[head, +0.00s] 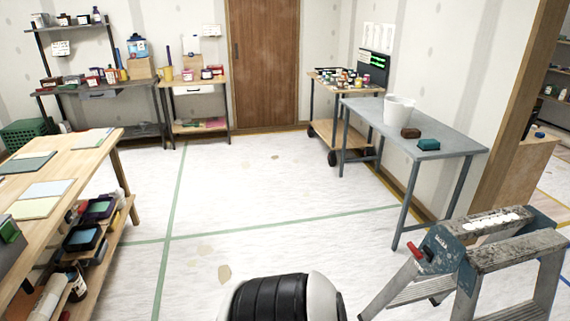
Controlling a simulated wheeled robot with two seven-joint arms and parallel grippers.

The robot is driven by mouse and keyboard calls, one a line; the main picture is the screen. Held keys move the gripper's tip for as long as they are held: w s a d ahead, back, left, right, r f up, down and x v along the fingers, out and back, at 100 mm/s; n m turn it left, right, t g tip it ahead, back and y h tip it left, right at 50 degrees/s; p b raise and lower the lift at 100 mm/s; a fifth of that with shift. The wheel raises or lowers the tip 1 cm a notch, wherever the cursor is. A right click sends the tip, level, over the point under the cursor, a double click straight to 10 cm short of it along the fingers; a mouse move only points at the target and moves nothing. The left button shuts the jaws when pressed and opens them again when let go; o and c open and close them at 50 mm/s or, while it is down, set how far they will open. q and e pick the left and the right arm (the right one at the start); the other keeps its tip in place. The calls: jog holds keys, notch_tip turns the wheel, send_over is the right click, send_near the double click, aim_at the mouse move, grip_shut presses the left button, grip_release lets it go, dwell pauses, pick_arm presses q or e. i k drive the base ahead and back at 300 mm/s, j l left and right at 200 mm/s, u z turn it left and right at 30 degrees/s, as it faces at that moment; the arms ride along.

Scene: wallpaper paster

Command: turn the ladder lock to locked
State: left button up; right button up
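A stepladder (512,247) stands at the bottom right, with a worn, paint-spattered top and blue-grey side pieces. Its lower part runs out of the picture. A small red lever (416,252), which looks like the ladder lock, sits on the left side of the ladder near the top. I cannot tell from its angle whether it is locked. Neither of my grippers is in view.
A blue-grey table (440,151) with a white bucket (399,110) stands behind the ladder. A wooden workbench (85,158) stands at the left. A wheeled cart (336,138) is at the back right. The middle floor (260,195) is clear.

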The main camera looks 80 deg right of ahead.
aim_at(419, 254)
jog(key=z, duration=3.75)
jog(key=i+j, duration=0.1)
